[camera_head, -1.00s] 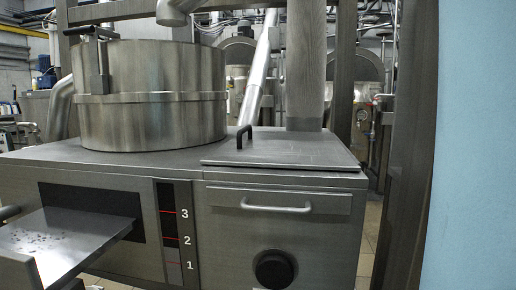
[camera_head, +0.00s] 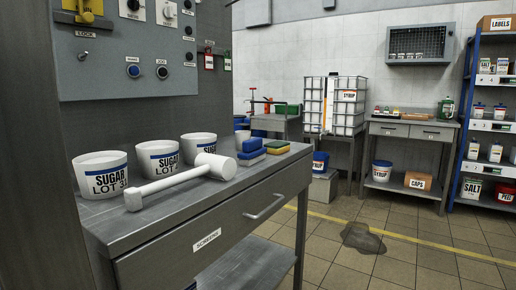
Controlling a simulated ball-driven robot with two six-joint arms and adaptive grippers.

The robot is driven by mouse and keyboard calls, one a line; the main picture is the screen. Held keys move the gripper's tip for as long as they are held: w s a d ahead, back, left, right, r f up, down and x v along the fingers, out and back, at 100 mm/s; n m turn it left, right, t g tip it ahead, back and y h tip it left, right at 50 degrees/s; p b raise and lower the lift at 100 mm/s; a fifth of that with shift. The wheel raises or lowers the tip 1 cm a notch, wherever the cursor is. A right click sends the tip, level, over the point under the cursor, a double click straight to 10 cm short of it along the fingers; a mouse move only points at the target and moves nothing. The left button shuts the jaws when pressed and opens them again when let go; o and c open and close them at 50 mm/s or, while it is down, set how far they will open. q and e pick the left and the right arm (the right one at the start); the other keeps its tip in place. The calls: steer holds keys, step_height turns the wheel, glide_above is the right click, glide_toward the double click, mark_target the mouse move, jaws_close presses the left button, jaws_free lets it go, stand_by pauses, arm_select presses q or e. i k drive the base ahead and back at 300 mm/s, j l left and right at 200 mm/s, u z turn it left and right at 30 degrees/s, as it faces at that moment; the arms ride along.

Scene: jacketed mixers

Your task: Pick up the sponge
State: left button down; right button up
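A yellow sponge with a green top (camera_head: 276,147) lies flat near the far right end of a grey metal bench (camera_head: 245,203). Neither of my grippers shows in the head view.
A white mallet (camera_head: 185,181) lies in front of several white sugar tubs (camera_head: 157,158) on the bench. A control panel (camera_head: 130,50) rises at left. A dark puddle (camera_head: 362,238) is on the tiled floor at right. A side table (camera_head: 412,130) and blue shelf (camera_head: 468,110) stand beyond.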

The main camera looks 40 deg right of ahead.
mark_target(276, 147)
steer(key=z, duration=1.55)
steer(key=u, duration=3.25)
steer(key=z, duration=3.2)
steer(key=i+l+z, duration=0.1)
steer(key=i+l, duration=0.05)
steer(key=i, duration=0.05)
